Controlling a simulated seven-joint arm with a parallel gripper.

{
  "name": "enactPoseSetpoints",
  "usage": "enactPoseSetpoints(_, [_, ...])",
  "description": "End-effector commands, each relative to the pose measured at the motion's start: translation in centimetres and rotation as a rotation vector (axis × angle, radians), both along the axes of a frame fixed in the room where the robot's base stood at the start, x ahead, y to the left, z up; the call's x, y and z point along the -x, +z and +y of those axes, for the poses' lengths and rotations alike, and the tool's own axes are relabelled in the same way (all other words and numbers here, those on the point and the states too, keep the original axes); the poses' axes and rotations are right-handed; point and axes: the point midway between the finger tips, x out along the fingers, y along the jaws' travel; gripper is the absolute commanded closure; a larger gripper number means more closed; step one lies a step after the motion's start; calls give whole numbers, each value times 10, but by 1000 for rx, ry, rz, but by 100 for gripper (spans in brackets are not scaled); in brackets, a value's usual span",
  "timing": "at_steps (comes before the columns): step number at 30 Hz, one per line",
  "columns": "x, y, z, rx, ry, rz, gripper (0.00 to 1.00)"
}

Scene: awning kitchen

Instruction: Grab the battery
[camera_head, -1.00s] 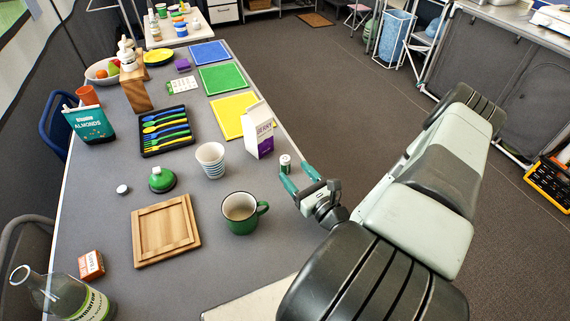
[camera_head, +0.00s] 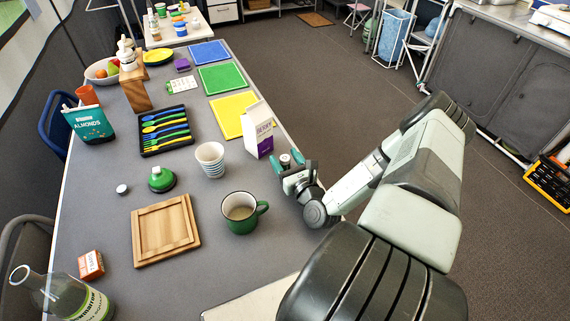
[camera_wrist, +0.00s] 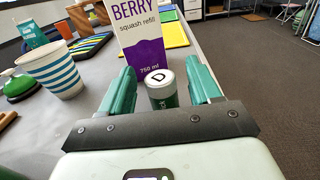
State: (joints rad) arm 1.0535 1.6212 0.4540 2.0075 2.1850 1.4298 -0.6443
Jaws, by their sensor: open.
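The battery (camera_wrist: 161,90) is a short upright cylinder with a white top marked D and a green lower part. It stands on the table near its right edge. In the wrist view my gripper (camera_wrist: 160,82) is open, with a green finger on each side of the battery and a gap showing at both sides. In the head view my gripper (camera_head: 287,161) is low over the table edge. Only the battery's top (camera_head: 285,159) shows there, between the fingers; the rest is hidden by my gripper.
A berry squash carton (camera_head: 257,130) stands just behind the battery, close to the fingertips. A striped cup (camera_head: 210,160) and a green mug (camera_head: 241,213) stand to the left. A wooden board (camera_head: 165,230) lies farther left.

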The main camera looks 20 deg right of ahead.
Motion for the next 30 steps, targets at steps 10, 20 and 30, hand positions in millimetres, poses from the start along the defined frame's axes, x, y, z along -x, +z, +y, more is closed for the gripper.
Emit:
enactPoseSetpoints(10, [-6,0,0,-1,0,0,44])
enactPoseSetpoints(20, [-6,0,0,-1,0,0,94])
enactPoseSetpoints(30, [-7,11,0,0,0,-3,96])
